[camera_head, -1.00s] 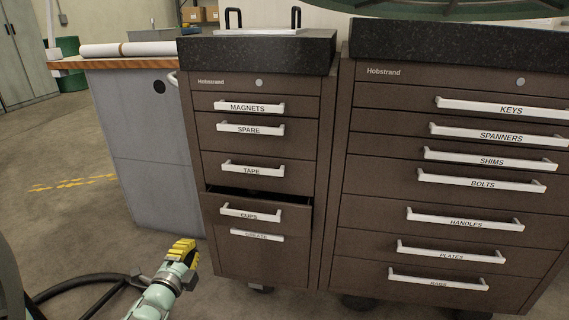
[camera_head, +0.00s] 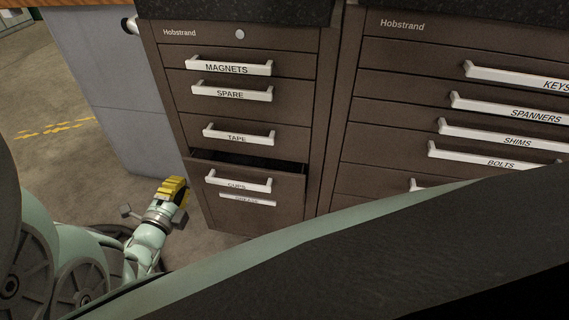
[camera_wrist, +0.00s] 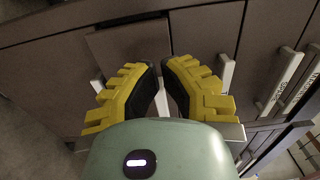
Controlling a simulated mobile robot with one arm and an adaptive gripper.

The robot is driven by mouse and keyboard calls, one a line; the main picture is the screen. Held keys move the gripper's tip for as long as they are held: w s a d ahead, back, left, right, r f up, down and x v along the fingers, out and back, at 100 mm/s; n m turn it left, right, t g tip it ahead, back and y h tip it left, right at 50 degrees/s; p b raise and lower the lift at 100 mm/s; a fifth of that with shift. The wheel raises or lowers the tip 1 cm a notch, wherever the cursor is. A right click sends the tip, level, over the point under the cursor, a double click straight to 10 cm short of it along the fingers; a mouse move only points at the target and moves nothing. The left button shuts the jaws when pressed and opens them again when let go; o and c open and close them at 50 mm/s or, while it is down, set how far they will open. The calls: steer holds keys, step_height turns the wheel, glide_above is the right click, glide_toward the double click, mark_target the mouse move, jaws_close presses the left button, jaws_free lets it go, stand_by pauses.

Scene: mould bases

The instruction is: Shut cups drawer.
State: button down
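The cups drawer (camera_head: 280,190) is in the lower part of the narrow brown cabinet. It stands part-way out, with a dark gap above its front.
Above it, the magnets (camera_head: 228,66), spare (camera_head: 232,92) and tape (camera_head: 238,136) drawers are shut. A wider cabinet (camera_head: 385,85) stands to the right. A grey bench side (camera_head: 115,90) is at the left. Bare floor (camera_head: 50,165) lies left of the cabinets.

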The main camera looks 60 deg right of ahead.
mark_target(193, 165)
steer(key=shift+b+x, duration=0.85)
steer(key=shift+x, duration=2.25)
steer(key=shift+s+f, duration=0.1)
steer(key=shift+d, duration=0.1)
steer(key=shift+w+d+f+b, duration=0.2)
steer(key=shift+w+d+b, duration=0.1)
steer(key=shift+d+b, duration=0.4)
steer(key=shift+w+d+r+b, duration=0.25)
steer(key=shift+d+b, duration=0.1)
steer(key=shift+d, duration=0.05)
steer(key=shift+a, duration=0.1)
